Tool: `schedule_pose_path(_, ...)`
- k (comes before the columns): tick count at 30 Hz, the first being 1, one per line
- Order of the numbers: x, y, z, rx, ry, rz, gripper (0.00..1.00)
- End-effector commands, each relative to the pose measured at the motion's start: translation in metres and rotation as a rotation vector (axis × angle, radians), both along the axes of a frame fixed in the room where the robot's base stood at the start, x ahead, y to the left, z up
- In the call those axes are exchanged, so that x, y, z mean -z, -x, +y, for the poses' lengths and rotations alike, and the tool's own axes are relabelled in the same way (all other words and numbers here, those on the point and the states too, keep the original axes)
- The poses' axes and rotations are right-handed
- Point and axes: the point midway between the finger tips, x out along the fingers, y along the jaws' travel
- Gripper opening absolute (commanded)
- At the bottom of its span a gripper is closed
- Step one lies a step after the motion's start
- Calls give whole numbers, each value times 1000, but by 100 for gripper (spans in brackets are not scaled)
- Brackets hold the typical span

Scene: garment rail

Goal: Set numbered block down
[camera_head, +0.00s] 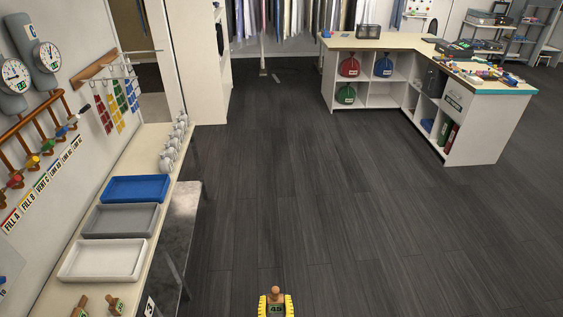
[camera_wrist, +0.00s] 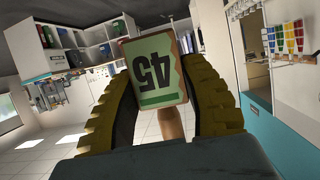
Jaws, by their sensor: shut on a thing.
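The numbered block (camera_wrist: 153,75) is a wooden piece with a green face marked 45, upside down in the wrist view. A wooden knob shows on it. In the head view the block (camera_head: 276,309) is at the bottom edge, knob up, over the dark floor. My gripper (camera_wrist: 160,100) has yellow ridged fingers on either side of the block and is shut on it. In the head view my gripper (camera_head: 276,306) is partly cut off by the frame.
Left, a wall bench holds blue (camera_head: 137,188), grey (camera_head: 121,220) and white (camera_head: 103,260) trays, all looking empty. Similar wooden knobbed blocks (camera_head: 115,304) stand at its near end. A shelved counter (camera_head: 400,41) is at the right back. The dark floor (camera_head: 270,180) between is clear.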

Motion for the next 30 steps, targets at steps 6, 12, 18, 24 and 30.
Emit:
schedule_pose_path(6, -43, 17, -8, 20, -1, -1, 9)
schedule_pose_path(12, -60, 27, -13, 34, 4, 0, 9)
schedule_pose_path(18, -64, 31, -16, 39, 10, 1, 9)
schedule_pose_path(24, -63, 31, -16, 40, 7, 1, 9)
schedule_pose_path(30, -63, 31, -16, 40, 7, 0, 9)
